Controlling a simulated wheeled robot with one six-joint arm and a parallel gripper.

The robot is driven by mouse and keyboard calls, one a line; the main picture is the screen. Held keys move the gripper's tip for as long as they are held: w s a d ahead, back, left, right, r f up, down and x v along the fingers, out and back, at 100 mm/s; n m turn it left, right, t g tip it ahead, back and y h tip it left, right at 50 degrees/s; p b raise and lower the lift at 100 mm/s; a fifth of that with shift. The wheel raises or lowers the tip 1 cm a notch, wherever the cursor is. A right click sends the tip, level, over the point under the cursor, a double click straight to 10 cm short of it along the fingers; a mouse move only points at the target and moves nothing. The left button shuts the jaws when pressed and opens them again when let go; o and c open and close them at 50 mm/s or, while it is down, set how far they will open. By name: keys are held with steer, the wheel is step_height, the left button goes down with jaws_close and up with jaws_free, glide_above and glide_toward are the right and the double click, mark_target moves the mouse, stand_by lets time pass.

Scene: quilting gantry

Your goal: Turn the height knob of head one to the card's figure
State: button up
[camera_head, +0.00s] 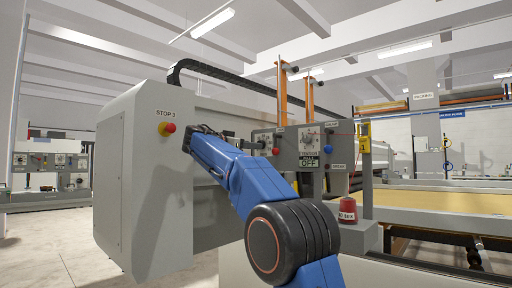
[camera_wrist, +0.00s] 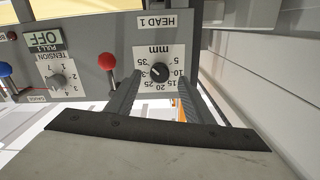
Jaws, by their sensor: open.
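The head one panel shows upside down in the wrist view, with its HEAD 1 label (camera_wrist: 164,20). The black height knob (camera_wrist: 160,73) sits in the middle of a white mm dial (camera_wrist: 151,53); its pointer is too small to read surely. My gripper (camera_wrist: 161,80) is open, its two fingers on either side of the knob; I cannot tell whether they touch it. In the head view my gripper (camera_head: 258,144) reaches the panel's left part and covers the height dial. I cannot make out a card with a figure.
A red ball lever (camera_wrist: 107,62) stands close beside one finger. Beyond it are the tension dial (camera_wrist: 58,80), an OFF display (camera_wrist: 45,38) and a blue ball (camera_wrist: 5,69). A red stop button (camera_head: 167,128) is on the grey housing; a red object (camera_head: 348,208) stands lower right.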

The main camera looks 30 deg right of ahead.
steer(key=x, duration=0.4)
steer(key=c, duration=1.1)
